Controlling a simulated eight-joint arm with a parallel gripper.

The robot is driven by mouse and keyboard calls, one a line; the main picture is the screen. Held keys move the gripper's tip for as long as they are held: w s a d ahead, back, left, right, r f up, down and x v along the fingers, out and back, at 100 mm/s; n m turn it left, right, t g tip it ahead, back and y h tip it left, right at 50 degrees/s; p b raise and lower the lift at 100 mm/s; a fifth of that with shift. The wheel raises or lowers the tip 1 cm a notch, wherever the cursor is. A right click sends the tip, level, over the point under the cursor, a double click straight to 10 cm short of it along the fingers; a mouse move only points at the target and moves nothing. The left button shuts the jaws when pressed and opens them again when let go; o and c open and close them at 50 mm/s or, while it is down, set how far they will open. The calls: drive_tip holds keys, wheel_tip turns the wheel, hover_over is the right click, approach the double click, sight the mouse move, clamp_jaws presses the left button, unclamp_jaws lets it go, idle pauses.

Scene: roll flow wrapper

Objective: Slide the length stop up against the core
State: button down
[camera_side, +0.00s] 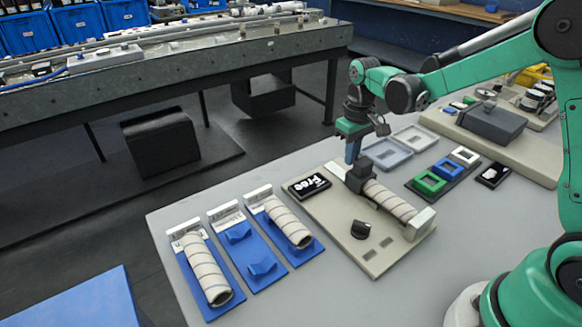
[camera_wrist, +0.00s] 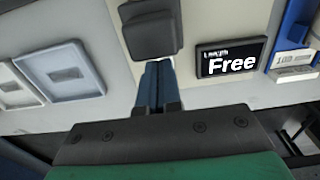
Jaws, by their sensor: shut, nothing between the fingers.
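The core (camera_side: 390,201), a pale striped roll, lies on the beige base plate (camera_side: 330,226) between a dark block at its far left end and a light end block (camera_side: 420,224). The dark block, which looks like the length stop (camera_side: 361,172), stands at the core's far end; I cannot tell whether they touch. It also shows in the wrist view as a dark grey block (camera_wrist: 150,32). My gripper (camera_side: 351,159) is shut and empty, pointing down just behind the stop. In the wrist view its blue fingers (camera_wrist: 158,68) end close to the stop; contact is unclear.
A black display (camera_side: 307,185) reading "Free" sits left of the stop. A black knob (camera_side: 361,229) stands on the plate. Blue racks with two more rolls (camera_side: 207,270) lie left. Grey trays (camera_side: 388,153) and coloured square frames (camera_side: 429,183) lie right.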

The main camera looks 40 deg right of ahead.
wheel_tip(320, 180, up, 8)
drive_tip(key=shift+f, duration=0.25)
idle(1.0)
drive_tip(key=s+a+t, duration=0.6)
drive_tip(key=s+t, duration=0.1)
drive_tip(key=s, duration=0.3)
drive_tip(key=shift+a+r, duration=0.25)
drive_tip(key=shift+r, duration=0.15)
idle(0.5)
